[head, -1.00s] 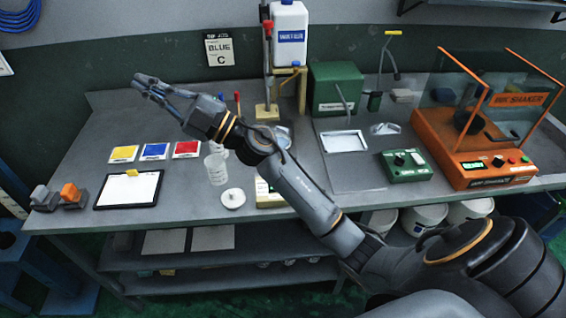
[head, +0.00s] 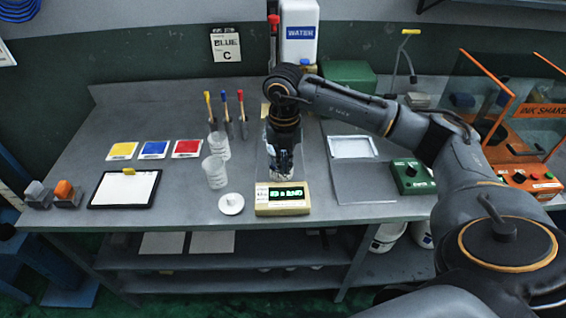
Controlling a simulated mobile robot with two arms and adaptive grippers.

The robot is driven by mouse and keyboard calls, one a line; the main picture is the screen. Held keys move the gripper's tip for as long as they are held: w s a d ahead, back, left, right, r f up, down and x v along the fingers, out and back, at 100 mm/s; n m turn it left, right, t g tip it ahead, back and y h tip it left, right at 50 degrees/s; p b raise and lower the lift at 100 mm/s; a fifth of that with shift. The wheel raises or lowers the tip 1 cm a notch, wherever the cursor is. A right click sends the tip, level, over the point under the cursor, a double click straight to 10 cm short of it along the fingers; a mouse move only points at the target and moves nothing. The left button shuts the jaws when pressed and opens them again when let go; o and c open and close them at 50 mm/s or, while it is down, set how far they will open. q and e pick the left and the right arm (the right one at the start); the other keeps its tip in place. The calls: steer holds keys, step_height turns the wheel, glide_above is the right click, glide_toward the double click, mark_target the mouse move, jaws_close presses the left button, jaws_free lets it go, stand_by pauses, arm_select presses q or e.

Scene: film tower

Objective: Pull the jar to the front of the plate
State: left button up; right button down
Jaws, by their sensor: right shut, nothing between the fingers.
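My right gripper (head: 283,172) points straight down over the scale, with its fingers shut and low, just behind the lit display. The scale (head: 282,209) is a pale yellow box with a green digital readout at the bench's front edge. Its plate lies behind the display and is mostly covered by my gripper and wrist. I cannot make out a jar on the plate; my gripper may hide it. Two clear empty cups, a front one (head: 215,171) and a rear one (head: 219,146), stand left of the scale. My left gripper is not in view.
A white round lid (head: 231,204) lies left of the scale. Brushes (head: 225,115) stand behind the cups. A clipboard (head: 125,189) and colour cards (head: 154,150) lie at left. A green control box (head: 411,177) and a white tray (head: 352,147) are at right.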

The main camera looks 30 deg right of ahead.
mark_target(282, 181)
step_height(282, 181, down, 7)
steer(key=shift+f+p, duration=0.2)
steer(key=shift+p, duration=0.8)
steer(key=shift+w+d+f+p, duration=0.15)
steer(key=shift+w+d+p, duration=0.15)
steer(key=shift+w, duration=0.3)
steer(key=shift+w+d+f+p, duration=0.15)
steer(key=shift+w+d+p, duration=0.15)
steer(key=shift+w, duration=0.3)
steer(key=shift+w+d+f, duration=0.1)
steer(key=shift+w+d, duration=0.25)
steer(key=shift+w, duration=0.2)
steer(key=shift+w+d+f+b, duration=0.2)
steer(key=shift+w+d+b, duration=0.2)
steer(key=shift+w+b, duration=0.35)
steer(key=shift+w+d+r, duration=0.1)
steer(key=shift+w+d, duration=0.05)
steer(key=shift+w, duration=0.05)
steer(key=shift+r, duration=0.1)
steer(key=shift+s, duration=0.1)
